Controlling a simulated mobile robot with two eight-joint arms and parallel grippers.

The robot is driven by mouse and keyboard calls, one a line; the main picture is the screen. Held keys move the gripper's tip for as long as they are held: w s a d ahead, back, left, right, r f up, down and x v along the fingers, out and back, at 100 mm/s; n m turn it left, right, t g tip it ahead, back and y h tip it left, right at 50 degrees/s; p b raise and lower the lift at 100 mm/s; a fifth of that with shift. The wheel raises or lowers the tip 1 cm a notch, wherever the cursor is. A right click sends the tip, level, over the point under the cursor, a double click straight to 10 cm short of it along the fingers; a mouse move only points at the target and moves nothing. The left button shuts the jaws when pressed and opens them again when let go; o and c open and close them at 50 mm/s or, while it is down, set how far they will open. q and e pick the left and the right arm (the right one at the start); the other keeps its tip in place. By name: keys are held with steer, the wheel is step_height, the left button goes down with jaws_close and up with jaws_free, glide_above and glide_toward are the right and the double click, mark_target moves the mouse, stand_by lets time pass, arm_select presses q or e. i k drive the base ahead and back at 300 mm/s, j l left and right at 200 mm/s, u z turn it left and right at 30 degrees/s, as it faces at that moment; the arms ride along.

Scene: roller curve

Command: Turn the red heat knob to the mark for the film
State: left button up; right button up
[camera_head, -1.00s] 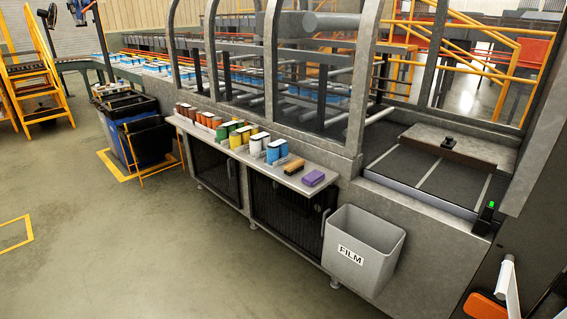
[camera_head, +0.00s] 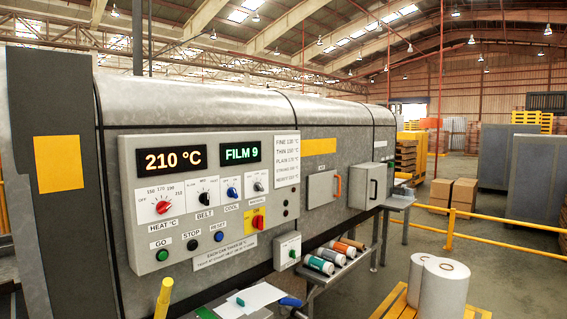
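The red heat knob (camera_head: 163,207) is at the left of the grey control panel (camera_head: 128,240), above the label HEAT °C. A white film chart (camera_head: 287,157) at the panel's upper right lists FINE, THIN, PLAIN and other names with temperatures; the smaller digits are unclear. Neither of my grippers is in view.
Belt (camera_head: 204,198), cool (camera_head: 232,192) and another knob sit right of the heat knob. Below are a green GO button (camera_head: 162,255), a black STOP and a blue RESET. A yellow-and-red switch (camera_head: 255,221) is nearby. A shelf with rolls (camera_head: 318,264) and papers stands below right.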

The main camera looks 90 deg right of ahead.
mark_target(162, 207)
steer(key=l+z, duration=0.2)
steer(key=l, duration=0.45)
steer(key=l+z, duration=0.25)
steer(key=l, duration=0.4)
steer(key=i+l+z, duration=0.2)
steer(key=l, duration=0.45)
steer(key=k, duration=0.05)
